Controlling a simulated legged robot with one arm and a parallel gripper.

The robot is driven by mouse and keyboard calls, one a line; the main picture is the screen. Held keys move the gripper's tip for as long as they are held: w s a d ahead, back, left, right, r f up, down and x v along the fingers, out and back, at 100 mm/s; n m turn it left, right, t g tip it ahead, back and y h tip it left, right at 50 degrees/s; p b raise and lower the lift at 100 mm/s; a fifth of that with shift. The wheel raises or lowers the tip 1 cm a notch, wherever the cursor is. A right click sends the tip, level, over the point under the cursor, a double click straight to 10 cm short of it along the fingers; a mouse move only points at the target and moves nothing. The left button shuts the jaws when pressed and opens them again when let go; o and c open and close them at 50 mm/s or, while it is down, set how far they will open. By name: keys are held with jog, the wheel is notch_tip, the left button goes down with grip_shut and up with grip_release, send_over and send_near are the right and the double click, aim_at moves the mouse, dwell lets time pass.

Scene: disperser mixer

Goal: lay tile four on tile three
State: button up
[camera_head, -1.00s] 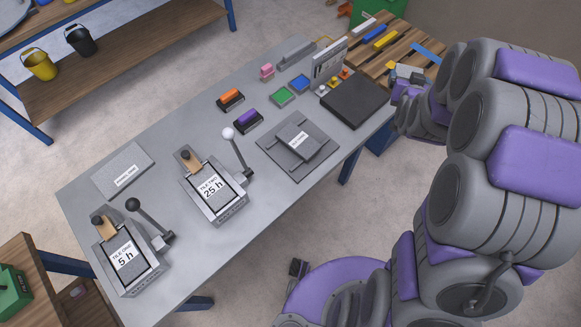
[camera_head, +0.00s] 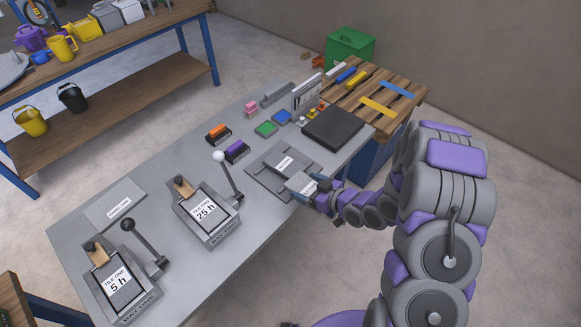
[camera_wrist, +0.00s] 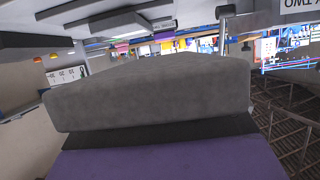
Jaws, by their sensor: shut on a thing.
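My gripper (camera_head: 310,190) is shut on a grey tile (camera_head: 297,183) with a white label, taken as tile four. The tile is over the near right edge of a dark grey square base plate (camera_head: 262,180). In the wrist view the held tile (camera_wrist: 150,92) fills the middle as a thick grey slab, above the purple and black of my gripper. Tile three (camera_head: 278,158), a grey tile with a small white label, lies on the base plate, just up and left of the held tile. The labels on both are too small to read. The gap between them cannot be told.
Tile one (camera_head: 117,286) and tile two (camera_head: 205,213) sit in lever fixtures with upright ball-topped levers at the left. A labelled slab (camera_head: 115,204), an orange block (camera_head: 218,135) and a purple block (camera_head: 236,151) lie nearby. A black plate (camera_head: 333,128) is to the right.

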jog(key=b, duration=0.2)
send_over(288, 166)
jog(key=s, duration=0.2)
jog(key=shift+w+d+f, duration=0.2)
jog(key=shift+d+f, duration=0.25)
jog(key=shift+f, duration=0.3)
jog(key=shift+w+a, duration=0.3)
jog(key=shift+w, duration=0.3)
jog(key=shift+w+a+f, duration=0.1)
jog(key=shift+w, duration=0.15)
notch_tip(288, 166, down, 4)
jog(key=shift+s+r+b, duration=0.1)
jog(key=shift+r+b, duration=0.15)
jog(key=shift+b, duration=0.45)
jog(key=shift+r, duration=0.1)
jog(key=o, duration=1.2)
